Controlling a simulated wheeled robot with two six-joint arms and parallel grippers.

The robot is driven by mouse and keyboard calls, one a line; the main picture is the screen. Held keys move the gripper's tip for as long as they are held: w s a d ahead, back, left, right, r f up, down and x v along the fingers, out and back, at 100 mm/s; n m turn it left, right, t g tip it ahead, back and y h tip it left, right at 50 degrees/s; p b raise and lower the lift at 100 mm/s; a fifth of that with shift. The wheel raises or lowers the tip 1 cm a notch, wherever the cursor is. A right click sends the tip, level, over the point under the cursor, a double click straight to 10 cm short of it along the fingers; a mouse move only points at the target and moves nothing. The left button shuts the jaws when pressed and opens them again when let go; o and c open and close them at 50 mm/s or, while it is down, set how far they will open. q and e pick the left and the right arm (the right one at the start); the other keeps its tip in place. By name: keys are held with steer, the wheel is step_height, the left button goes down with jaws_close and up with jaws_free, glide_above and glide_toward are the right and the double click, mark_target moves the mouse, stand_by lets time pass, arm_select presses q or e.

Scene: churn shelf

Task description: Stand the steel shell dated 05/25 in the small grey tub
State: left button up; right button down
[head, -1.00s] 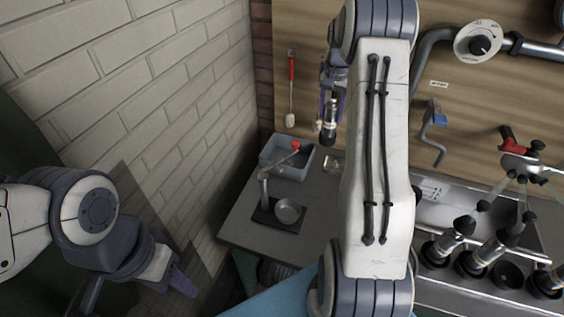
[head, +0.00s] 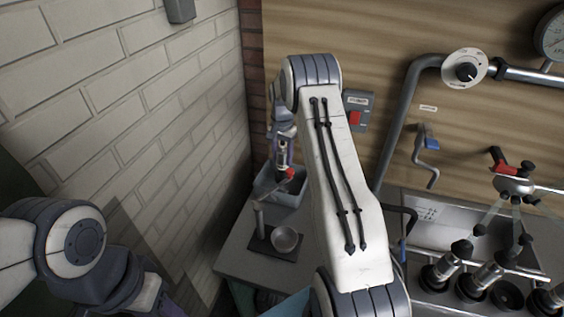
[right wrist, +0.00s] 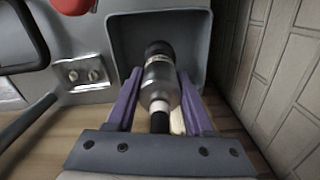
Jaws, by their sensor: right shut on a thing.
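My right gripper (head: 282,155) hangs over the small grey tub (head: 290,199) in the back corner of the counter. In the right wrist view its purple fingers (right wrist: 160,95) are shut on a steel shell (right wrist: 158,82) with a black end and a pale band. The shell (head: 281,157) points down towards the tub in the head view. The tub's inside (right wrist: 120,38) lies behind the shell in the right wrist view. I cannot tell whether the shell touches the tub's floor. No date on it is readable. My left gripper (head: 167,303) is mostly cut off at the bottom left.
A red-knobbed lever (head: 258,215) with a round steel cup (head: 285,240) stands just in front of the tub. The brick wall (head: 190,120) is close on the left. A rack (head: 450,275) with several shells is at right. Some bare counter (head: 238,255) shows.

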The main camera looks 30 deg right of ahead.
mark_target(282, 165)
step_height(282, 165, down, 3)
steer(key=shift+r+p, duration=0.1)
steer(key=shift+p, duration=0.85)
steer(key=shift+f, duration=0.45)
steer(key=shift+w+f, duration=0.1)
steer(key=shift+f, duration=0.05)
steer(key=shift+f, duration=0.1)
steer(key=shift+c, duration=1.4)
jaws_free()
steer(key=shift+f, duration=0.1)
